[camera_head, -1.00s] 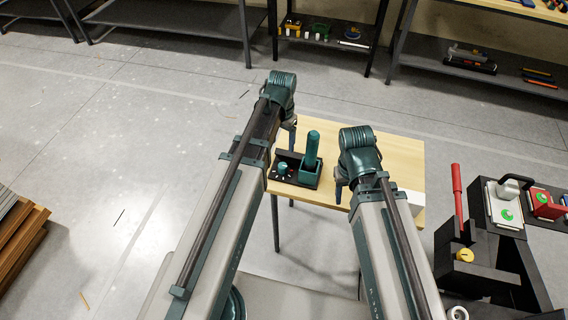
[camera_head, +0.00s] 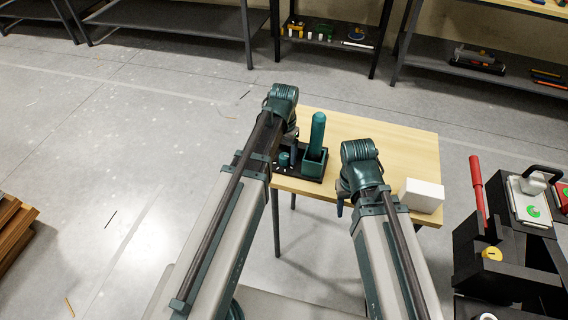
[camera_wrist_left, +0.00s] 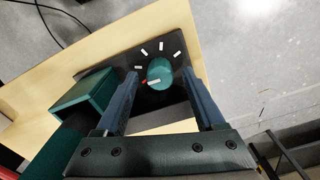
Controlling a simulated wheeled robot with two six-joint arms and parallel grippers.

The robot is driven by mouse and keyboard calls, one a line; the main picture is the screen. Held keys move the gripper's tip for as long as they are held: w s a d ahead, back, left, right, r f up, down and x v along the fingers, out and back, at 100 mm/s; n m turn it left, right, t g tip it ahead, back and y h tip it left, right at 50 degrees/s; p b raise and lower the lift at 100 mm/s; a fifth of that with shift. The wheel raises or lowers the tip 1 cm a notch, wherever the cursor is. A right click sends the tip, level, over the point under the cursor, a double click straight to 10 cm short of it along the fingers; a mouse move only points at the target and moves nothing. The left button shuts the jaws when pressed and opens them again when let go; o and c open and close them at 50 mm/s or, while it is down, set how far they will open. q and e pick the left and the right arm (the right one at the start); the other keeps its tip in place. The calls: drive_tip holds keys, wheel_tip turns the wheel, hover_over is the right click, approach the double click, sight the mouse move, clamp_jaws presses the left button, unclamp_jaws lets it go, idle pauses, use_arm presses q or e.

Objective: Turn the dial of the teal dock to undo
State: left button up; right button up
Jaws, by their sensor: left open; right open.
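The teal dock (camera_head: 313,163) is a black base with a teal square socket and an upright teal cylinder at the table's near left corner. Its teal dial (camera_head: 284,159) sits left of the socket. In the left wrist view the round dial (camera_wrist_left: 160,73) has a pale pointer line towards a red mark, with several white marks around it. My left gripper (camera_wrist_left: 163,88) is open, its fingers either side of the dial in that view; contact cannot be told. In the head view my left gripper (camera_head: 292,152) is above the dock. My right gripper (camera_head: 340,203) is open and empty, right of the dock.
The wooden table (camera_head: 390,140) is clear behind the dock. A white box (camera_head: 421,195) stands at its right edge. A black fixture with a red lever (camera_head: 478,190) and yellow knob is at the right. Shelves stand along the back.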

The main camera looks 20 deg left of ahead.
use_arm(q)
drive_tip(key=shift+f+b, duration=0.4)
drive_tip(key=shift+f, duration=0.5)
drive_tip(key=shift+r, duration=0.1)
clamp_jaws()
